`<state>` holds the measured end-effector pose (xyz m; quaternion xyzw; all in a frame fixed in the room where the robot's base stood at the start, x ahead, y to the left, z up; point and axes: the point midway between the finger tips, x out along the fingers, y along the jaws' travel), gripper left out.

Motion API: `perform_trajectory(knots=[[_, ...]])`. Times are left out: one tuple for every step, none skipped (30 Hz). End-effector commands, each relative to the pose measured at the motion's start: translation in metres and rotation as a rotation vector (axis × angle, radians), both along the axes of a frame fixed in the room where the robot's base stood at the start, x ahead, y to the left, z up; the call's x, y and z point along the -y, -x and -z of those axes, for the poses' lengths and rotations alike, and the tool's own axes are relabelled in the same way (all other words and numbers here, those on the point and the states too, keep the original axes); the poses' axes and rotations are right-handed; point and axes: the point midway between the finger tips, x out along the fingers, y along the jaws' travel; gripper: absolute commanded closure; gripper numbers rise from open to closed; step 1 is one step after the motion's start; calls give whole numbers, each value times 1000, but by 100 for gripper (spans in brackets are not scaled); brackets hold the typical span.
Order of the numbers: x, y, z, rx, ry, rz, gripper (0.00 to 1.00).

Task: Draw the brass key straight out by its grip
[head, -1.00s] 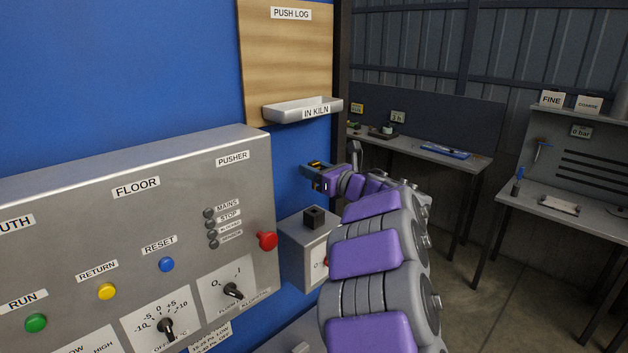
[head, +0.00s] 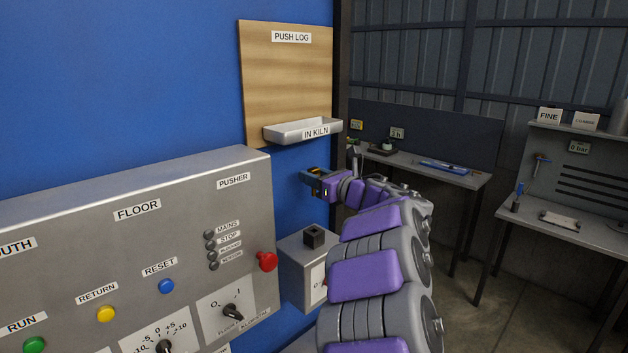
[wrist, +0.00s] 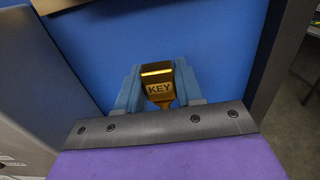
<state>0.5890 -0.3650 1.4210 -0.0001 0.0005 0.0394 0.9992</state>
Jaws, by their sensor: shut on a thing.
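The brass key (wrist: 159,88) sits between the jaws of my gripper (wrist: 158,84) in the wrist view. Its grip is gold and carries the label KEY. The jaws are shut on it, one on each side. In the head view my gripper (head: 314,181) is in front of the blue wall, above a small grey box with a square black socket (head: 313,237) on top. The key stands clear of that socket. In the head view the key is too small to make out well.
A grey control panel (head: 130,260) with a red button (head: 267,261) is at the left. A tray marked IN KILN (head: 295,130) is on a wooden PUSH LOG board (head: 285,85) above my gripper. Benches (head: 470,172) stand at the right.

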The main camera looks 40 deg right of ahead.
Motion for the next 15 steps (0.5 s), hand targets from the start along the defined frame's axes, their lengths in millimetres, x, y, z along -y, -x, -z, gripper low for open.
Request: perform_trajectory(knots=[[0, 0, -3, 1, 1, 0, 96], [0, 0, -4, 1, 1, 0, 96], [0, 0, -5, 1, 1, 1, 96], [0, 0, -6, 1, 1, 0, 96], [0, 0, -8, 1, 0, 1, 96], [0, 0, -9, 1, 0, 1, 96], [0, 0, -10, 1, 0, 1, 96], [0, 0, -11, 1, 0, 1, 96], [0, 0, -12, 1, 0, 1, 96], [0, 0, -14, 1, 0, 1, 96], [1, 0, -15, 1, 0, 1, 96], [1, 0, -16, 1, 0, 1, 96], [0, 0, -17, 1, 0, 1, 96], [0, 0, -17, 1, 0, 1, 96], [0, 0, -18, 1, 0, 1, 96]])
